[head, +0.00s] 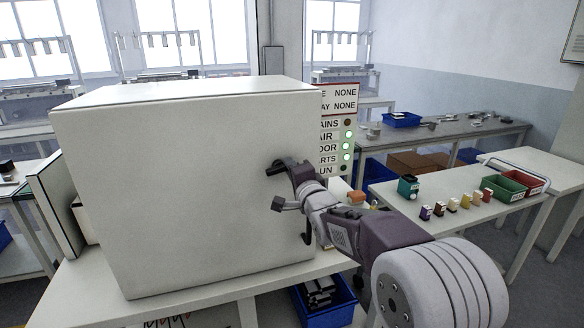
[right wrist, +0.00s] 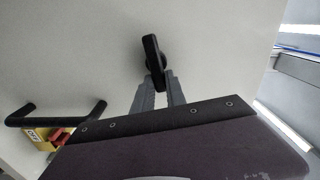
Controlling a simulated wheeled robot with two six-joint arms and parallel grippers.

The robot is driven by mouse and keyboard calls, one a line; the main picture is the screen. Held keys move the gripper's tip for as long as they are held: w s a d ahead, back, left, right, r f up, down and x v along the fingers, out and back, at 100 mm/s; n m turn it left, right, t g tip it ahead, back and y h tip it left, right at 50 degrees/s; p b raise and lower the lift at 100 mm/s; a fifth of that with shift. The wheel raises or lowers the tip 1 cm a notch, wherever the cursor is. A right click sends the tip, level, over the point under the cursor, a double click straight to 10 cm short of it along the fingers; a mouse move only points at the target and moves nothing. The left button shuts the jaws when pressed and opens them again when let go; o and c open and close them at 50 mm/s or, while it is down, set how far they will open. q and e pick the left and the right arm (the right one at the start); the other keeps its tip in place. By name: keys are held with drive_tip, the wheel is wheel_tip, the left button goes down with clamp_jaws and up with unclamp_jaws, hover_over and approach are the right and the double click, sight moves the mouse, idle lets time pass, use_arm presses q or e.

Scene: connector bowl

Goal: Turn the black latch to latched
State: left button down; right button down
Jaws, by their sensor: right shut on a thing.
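The black latch (right wrist: 153,58) sits on the white face of the cabinet (head: 190,190). In the right wrist view its lever stands nearly upright, roughly square to the black bar handle (right wrist: 88,117). In the head view the latch (head: 270,169) shows near the cabinet's right edge, partly hidden by my gripper. My right gripper (right wrist: 158,86) has its two grey fingers at the lower part of the latch and is shut on it. It also shows in the head view (head: 286,184). My left gripper is in neither view.
A status panel (head: 338,130) with lit green lamps stands behind the cabinet's right edge. A side table (head: 455,225) at right carries small coloured parts and a green bin (head: 504,184) and a red bin (head: 533,182). A blue crate (head: 325,303) sits below the cabinet's table.

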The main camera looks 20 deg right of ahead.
drive_tip(key=shift+a+f+m, duration=0.15)
drive_tip(key=shift+f+m, duration=0.35)
drive_tip(key=shift+m, duration=0.4)
drive_tip(key=c, duration=1.4)
unclamp_jaws()
drive_tip(key=shift+a, duration=0.1)
drive_tip(key=shift+o, duration=0.2)
drive_tip(key=s, duration=0.8)
drive_tip(key=shift+s+r+b, duration=0.15)
drive_tip(key=shift+s+b, duration=0.2)
drive_tip(key=shift+b, duration=0.1)
drive_tip(key=shift+a+r, duration=0.1)
